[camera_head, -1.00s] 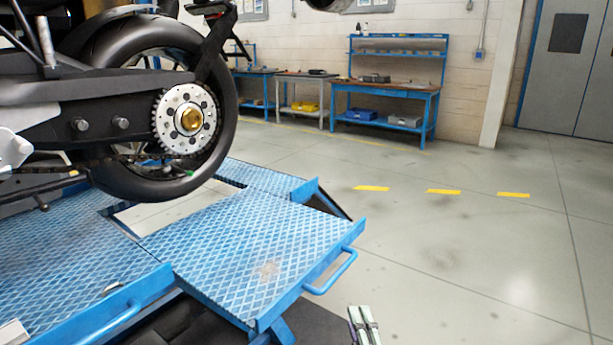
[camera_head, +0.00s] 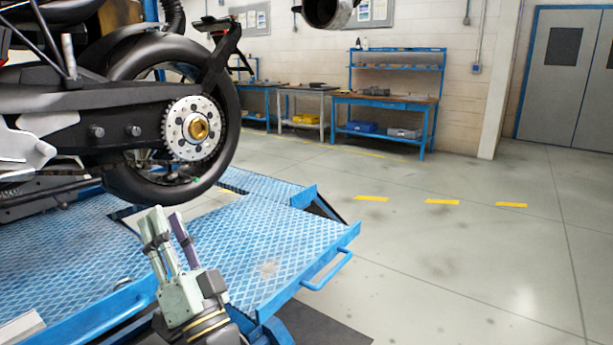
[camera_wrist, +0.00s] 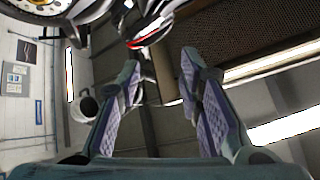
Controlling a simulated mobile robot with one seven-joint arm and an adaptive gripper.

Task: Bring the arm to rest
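My gripper (camera_head: 166,216) is in front of the blue lift platform in the head view, fingers pointing up toward the motorcycle's rear wheel. In the wrist view its two fingers (camera_wrist: 159,64) stand clearly apart with nothing between them. The gripper is open and empty. Whether it touches the platform cannot be told, but no contact shows. The rest of my arm is mostly out of view below.
A motorcycle with a black rear wheel (camera_head: 222,130) stands on the blue lift platform (camera_head: 262,250), which has a side handle (camera_head: 328,272). A blue workbench (camera_head: 385,100) stands at the back wall. The floor (camera_head: 450,260) at right is clear.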

